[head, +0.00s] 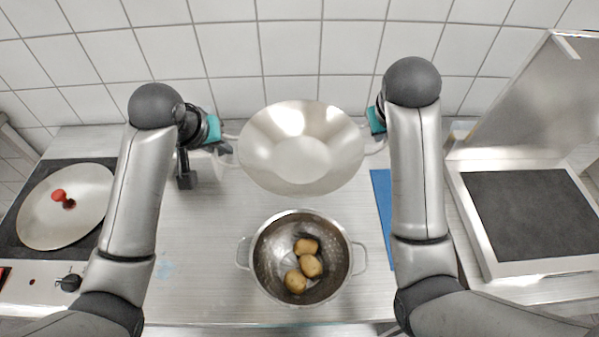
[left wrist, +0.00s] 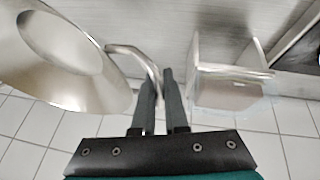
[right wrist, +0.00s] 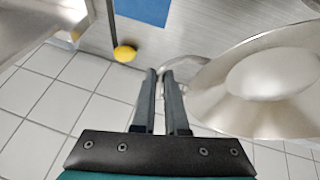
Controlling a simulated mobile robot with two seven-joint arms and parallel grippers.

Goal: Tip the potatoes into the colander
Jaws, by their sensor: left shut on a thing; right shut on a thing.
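A wide metal pan (head: 302,165) with two side handles is held up above the counter, its inside facing the head camera and bare. My left gripper (head: 229,139) is shut on its left handle (left wrist: 130,52). My right gripper (head: 375,140) is shut on its right handle (right wrist: 193,61). The fingertips also show in the left wrist view (left wrist: 161,82) and right wrist view (right wrist: 160,77). The perforated metal colander (head: 262,278) stands on the counter in front of the pan. Three potatoes (head: 311,266) lie in it.
A lidded pan (head: 40,222) with a red knob sits on the hob at left. A blue board (head: 382,205) lies right of the colander. A yellow round thing (right wrist: 124,53) and a clear container (left wrist: 232,88) show in the wrist views. An open-lidded appliance (head: 528,215) stands at right.

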